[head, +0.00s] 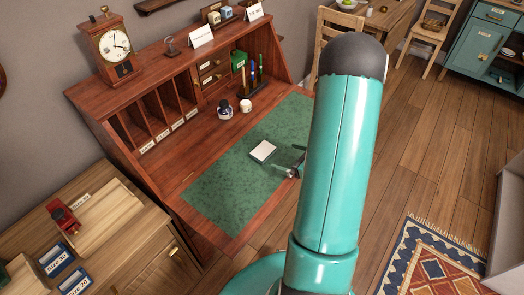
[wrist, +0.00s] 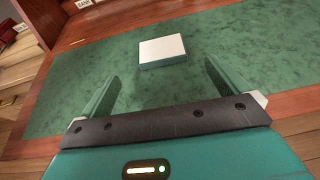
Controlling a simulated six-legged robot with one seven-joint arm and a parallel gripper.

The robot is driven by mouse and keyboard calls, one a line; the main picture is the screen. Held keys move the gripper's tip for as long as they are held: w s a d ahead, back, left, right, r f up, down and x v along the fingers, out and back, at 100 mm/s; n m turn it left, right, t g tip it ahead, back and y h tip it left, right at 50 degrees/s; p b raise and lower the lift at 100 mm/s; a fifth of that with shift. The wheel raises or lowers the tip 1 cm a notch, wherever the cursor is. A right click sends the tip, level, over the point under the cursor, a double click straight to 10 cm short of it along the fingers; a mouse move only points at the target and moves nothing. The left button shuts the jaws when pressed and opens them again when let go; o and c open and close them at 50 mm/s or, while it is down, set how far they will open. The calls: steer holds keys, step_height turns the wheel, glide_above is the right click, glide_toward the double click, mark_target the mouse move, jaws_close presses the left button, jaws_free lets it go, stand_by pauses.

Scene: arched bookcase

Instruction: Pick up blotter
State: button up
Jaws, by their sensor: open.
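A small flat block (head: 263,150) with a white top and a teal side lies on the green desk mat (head: 225,185). I cannot tell for sure whether this block or the mat is the blotter. In the wrist view the block (wrist: 163,47) lies just beyond my gripper (wrist: 162,80), roughly centred between the two fingers. The fingers are apart with nothing between them but a view of the mat (wrist: 60,105). In the head view my gripper (head: 296,166) shows partly at the right of the block, mostly hidden behind my arm.
The wooden desk (head: 155,165) has pigeonholes at its back. An ink bottle (head: 224,110), a white cup (head: 246,105) and a pen stand (head: 255,86) stand behind the mat. A clock (head: 112,45) is on top. A cabinet (head: 120,225) adjoins at left.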

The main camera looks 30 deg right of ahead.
mark_target(263, 150)
steer(key=x, duration=1)
steer(key=shift+w+f, duration=0.2)
steer(key=shift+f, duration=0.1)
steer(key=c, duration=0.9)
